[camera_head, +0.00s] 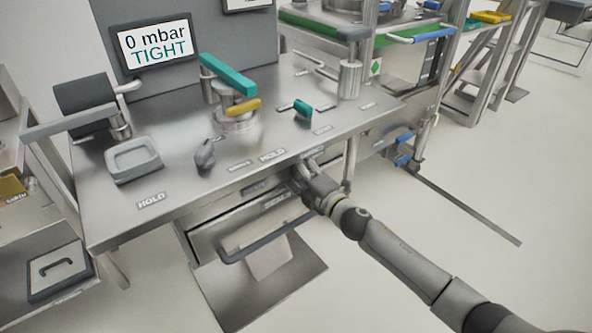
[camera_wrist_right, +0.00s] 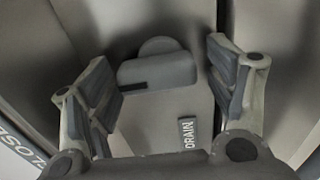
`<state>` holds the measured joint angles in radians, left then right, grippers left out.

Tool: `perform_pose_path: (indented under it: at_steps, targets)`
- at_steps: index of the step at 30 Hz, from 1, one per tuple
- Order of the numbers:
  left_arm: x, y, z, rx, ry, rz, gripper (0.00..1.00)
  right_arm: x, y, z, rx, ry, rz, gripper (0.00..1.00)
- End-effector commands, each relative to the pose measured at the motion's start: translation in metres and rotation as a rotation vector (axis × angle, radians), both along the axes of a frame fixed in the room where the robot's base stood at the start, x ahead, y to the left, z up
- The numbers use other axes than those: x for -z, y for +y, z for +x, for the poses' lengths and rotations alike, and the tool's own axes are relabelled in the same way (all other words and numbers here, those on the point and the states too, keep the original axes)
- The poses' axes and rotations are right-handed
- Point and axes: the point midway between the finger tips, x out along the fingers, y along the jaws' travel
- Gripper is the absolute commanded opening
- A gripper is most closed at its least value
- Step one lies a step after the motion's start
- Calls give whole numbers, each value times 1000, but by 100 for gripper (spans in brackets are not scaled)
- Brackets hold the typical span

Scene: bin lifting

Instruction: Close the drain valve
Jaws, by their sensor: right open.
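The drain valve (camera_wrist_right: 158,72) shows in the right wrist view as a grey handle with a rounded top and a dark slot. A DRAIN label (camera_wrist_right: 187,135) is on the panel just below it. My right gripper (camera_wrist_right: 162,85) is open, with one finger on each side of the handle and gaps visible between them. In the head view my right gripper (camera_head: 310,186) is under the bench's front edge, and it and the bench hide the valve. My left gripper is out of view.
The steel bench (camera_head: 210,185) overhangs my right gripper. Its top carries a teal lever (camera_head: 228,75), a grey knob (camera_head: 205,154) and a small teal handle (camera_head: 303,108). A screen (camera_head: 154,44) reads "0 mbar TIGHT". A drawer with a dark bar handle (camera_head: 265,240) is close left of the gripper.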

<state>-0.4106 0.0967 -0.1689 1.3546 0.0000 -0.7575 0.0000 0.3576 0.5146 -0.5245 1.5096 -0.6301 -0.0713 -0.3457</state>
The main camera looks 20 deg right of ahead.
Motion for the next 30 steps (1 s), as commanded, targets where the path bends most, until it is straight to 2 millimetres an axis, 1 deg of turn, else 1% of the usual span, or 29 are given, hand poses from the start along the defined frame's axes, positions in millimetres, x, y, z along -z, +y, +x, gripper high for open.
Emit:
perform_pose_path:
  at_steps: [7, 11, 24, 30]
  targets:
    - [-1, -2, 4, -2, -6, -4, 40, 0, -1, -2, 1, 0, 1, 77]
    - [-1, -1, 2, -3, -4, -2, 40, 1, -6, -12, 2, 1, 1, 77]
    - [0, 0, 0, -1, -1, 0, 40, 1, -30, -82, 0, 2, 0, 77]
    - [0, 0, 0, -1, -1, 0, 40, 1, -37, -103, 0, 2, 2, 77]
